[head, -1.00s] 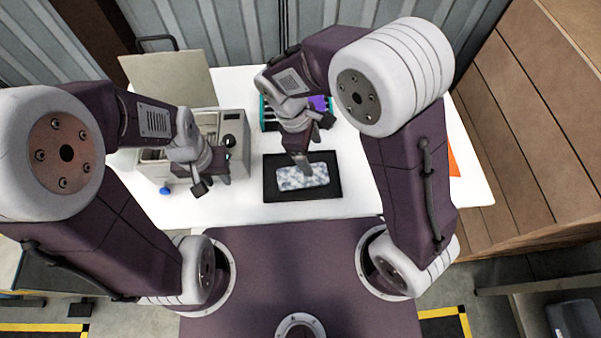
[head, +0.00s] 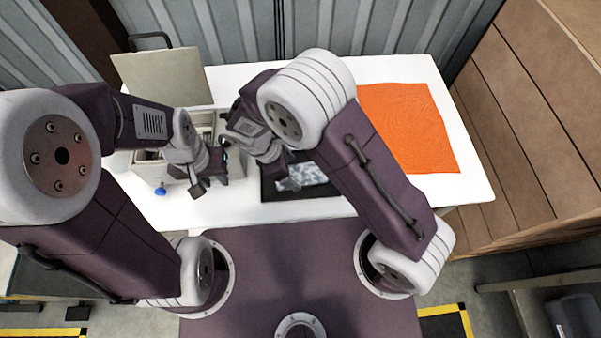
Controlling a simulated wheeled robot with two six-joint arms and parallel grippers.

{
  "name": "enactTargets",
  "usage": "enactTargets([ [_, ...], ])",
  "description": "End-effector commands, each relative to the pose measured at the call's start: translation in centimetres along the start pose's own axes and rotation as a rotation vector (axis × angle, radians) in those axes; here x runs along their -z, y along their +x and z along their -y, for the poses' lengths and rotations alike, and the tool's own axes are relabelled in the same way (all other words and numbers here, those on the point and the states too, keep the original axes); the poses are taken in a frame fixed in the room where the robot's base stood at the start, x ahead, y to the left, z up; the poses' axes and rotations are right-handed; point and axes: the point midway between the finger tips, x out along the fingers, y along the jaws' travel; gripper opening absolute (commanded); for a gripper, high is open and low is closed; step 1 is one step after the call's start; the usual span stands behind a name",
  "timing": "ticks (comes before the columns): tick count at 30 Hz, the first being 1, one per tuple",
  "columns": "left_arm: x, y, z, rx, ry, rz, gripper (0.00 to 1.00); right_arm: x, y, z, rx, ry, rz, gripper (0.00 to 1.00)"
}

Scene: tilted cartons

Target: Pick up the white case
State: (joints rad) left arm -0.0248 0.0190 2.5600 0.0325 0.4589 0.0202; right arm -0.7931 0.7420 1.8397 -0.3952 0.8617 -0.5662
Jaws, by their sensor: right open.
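The white case (head: 315,174), with a blue-grey marbled look, lies flat on a black tray (head: 325,190) on the white table. My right gripper (head: 290,184) is open at the left end of the case and hides that end. I cannot tell whether it touches the case. My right arm covers part of the tray's far right side. My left gripper (head: 208,185) is to the left of the tray, in front of a beige box, with its fingers apart and nothing seen between them.
The beige box (head: 150,158) with a raised lid (head: 165,78) stands at the left of the table. A small blue object (head: 160,190) lies before it. An orange mat (head: 405,125) covers the right. Wooden boards (head: 530,110) stand beyond the table's right edge.

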Motion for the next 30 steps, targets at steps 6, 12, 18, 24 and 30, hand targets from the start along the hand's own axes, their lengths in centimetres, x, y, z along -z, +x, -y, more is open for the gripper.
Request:
enactTargets([
  [6,0.0,-0.1,0.0,0.0,0.0,0.0,0.31,0.0,2.0,0.0,0.001,0.001,0.0,0.78],
  [12,0.0,0.0,0.0,0.0,0.0,0.0,0.31,0.0,2.0,0.0,0.0,0.001,-0.001,0.64],
  [18,0.0,0.0,0.0,0.0,0.0,0.0,0.31,0.0,1.9,0.0,0.0,0.001,-0.001,0.28],
  [24,0.0,0.0,0.0,0.0,0.0,0.0,0.31,-0.1,1.8,0.0,-0.001,0.001,-0.001,0.28],
  [30,0.0,0.1,0.0,0.0,0.0,0.0,0.31,-0.8,-0.1,-0.1,-0.004,0.002,-0.003,0.28],
])
